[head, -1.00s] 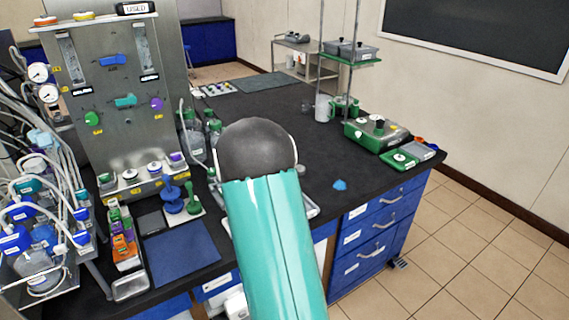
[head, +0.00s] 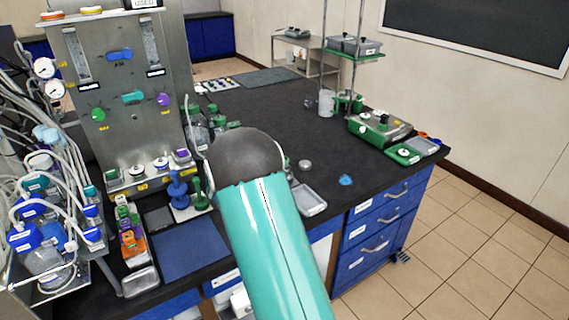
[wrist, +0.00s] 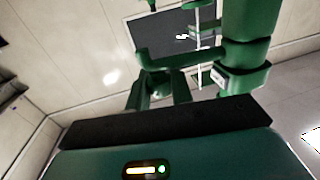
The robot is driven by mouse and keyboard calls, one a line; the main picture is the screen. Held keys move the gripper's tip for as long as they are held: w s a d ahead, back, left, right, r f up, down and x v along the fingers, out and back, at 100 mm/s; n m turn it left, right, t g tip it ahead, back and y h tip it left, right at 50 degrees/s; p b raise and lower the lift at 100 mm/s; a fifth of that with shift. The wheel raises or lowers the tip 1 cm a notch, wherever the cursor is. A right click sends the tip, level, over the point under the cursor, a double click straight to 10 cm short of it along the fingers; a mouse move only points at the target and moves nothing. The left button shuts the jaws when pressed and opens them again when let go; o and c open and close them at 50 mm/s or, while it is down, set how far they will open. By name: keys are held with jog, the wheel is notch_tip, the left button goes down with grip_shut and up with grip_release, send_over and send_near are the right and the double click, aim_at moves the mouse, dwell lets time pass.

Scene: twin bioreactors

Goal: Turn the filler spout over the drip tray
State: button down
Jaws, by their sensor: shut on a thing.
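In the wrist view a green fixture fills the upper right: a thick upright post (wrist: 250,40) with a white-labelled collar, and a green bar (wrist: 195,58) running left from it. I take this bar for the filler spout. My gripper (wrist: 162,80) is shut on it, with its fingers just above the dark palm edge. The exact contact is hard to make out in the dark green. In the head view my teal forearm hides the gripper and the spout. A shallow grey tray (head: 309,200), possibly the drip tray, lies on the bench just right of my arm.
A steel panel with gauges and knobs (head: 125,95) stands at the left, with tubing and blue-capped bottles beside it. Green-capped bottles (head: 198,125) stand behind my arm. A green device (head: 380,128) is at the bench's right end. The middle of the black bench is mostly clear.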

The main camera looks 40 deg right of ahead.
jog(key=shift+a+m+g, duration=0.4)
jog(key=shift+m+g, duration=0.15)
jog(key=shift+g, duration=0.3)
jog(key=shift+a+m+g, duration=0.4)
jog(key=shift+m+g, duration=0.15)
jog(key=shift+g, duration=0.3)
jog(key=c, duration=1.3)
grip_release()
jog(key=shift+o, duration=0.2)
jog(key=shift+a, duration=0.1)
jog(key=w+a, duration=0.2)
jog(key=a, duration=1.1)
jog(key=shift+w+a, duration=0.15)
jog(key=shift+a, duration=0.1)
